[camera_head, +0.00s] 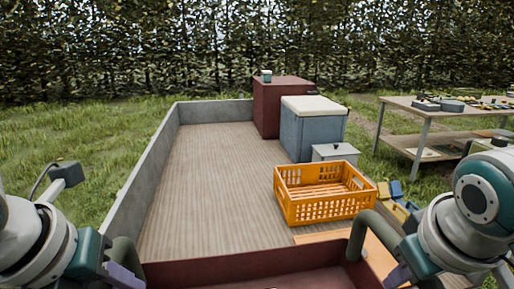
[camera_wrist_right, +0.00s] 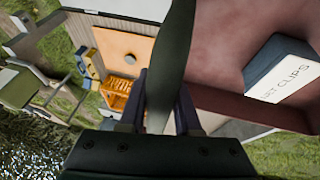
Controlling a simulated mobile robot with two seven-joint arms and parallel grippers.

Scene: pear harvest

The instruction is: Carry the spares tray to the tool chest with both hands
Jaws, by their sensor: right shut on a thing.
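The dark red spares tray (camera_head: 260,268) is at the bottom of the head view, its near part cut off. It has a grey-green handle at each side. My right gripper (camera_head: 398,275) is shut on the right handle (camera_head: 360,236). A dark red chest (camera_head: 270,108), perhaps the tool chest, stands at the trailer's far end.
An orange crate (camera_head: 290,208) stands on the trailer bed (camera_head: 205,180). Behind it are a small grey box (camera_head: 335,152) and a blue-grey box with a white lid (camera_head: 313,128). The bed's left side is clear. A workbench (camera_head: 428,113) stands at the right.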

